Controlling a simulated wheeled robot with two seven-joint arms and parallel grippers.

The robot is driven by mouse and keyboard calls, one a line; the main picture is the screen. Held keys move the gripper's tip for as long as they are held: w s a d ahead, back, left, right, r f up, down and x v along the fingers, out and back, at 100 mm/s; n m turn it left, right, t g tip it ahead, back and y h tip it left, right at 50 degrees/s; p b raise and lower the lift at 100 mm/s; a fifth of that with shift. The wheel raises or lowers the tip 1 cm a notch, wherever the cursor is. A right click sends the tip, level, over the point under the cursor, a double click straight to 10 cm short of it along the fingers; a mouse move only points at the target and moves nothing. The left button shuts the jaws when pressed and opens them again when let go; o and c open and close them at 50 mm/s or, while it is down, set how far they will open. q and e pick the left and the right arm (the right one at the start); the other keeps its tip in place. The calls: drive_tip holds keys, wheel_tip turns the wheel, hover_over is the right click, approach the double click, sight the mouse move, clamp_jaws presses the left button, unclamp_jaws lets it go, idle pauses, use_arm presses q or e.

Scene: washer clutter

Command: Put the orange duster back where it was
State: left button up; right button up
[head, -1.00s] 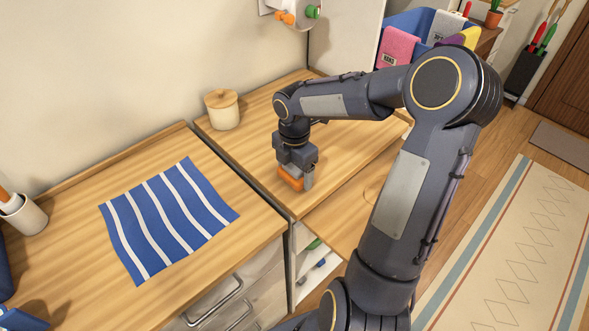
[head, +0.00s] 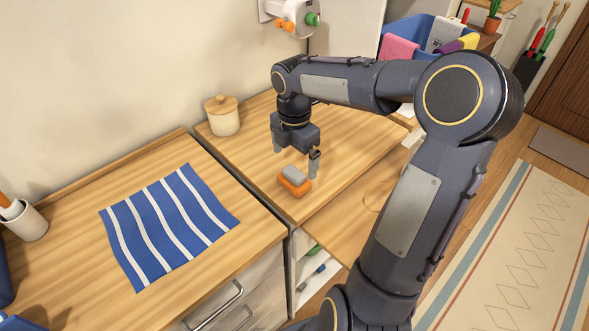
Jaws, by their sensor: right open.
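The orange duster (head: 295,186) lies on the wooden counter near its front edge, with a grey block-like part on top. My right gripper (head: 296,168) is open above it, fingers pointing down and spread to either side. The gripper is apart from the duster and empty. My left gripper is not in the head view.
A lidded jar (head: 222,115) stands at the back left of the same counter. A blue-and-white striped cloth (head: 168,226) lies on the left counter. A pulled-out wooden board (head: 340,220) is in front, partly behind my right arm. A blue bin (head: 412,28) holds cloths at the back.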

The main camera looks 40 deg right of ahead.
sight(294, 172)
wheel_tip(294, 172, up, 4)
drive_tip(key=shift+r, duration=0.1)
drive_tip(key=s+a+f+m+t+y, duration=0.2)
drive_tip(key=s+a+m+t, duration=0.3)
drive_tip(key=s+a+m, duration=0.9)
drive_tip(key=shift+s+a+m+t+y, duration=0.25)
drive_tip(key=shift+s+m+y, duration=0.65)
drive_tip(key=shift+s+m, duration=1.8)
drive_tip(key=shift+w+d+m, duration=0.1)
drive_tip(key=shift+w+m, duration=0.6)
drive_tip(key=shift+w, duration=0.05)
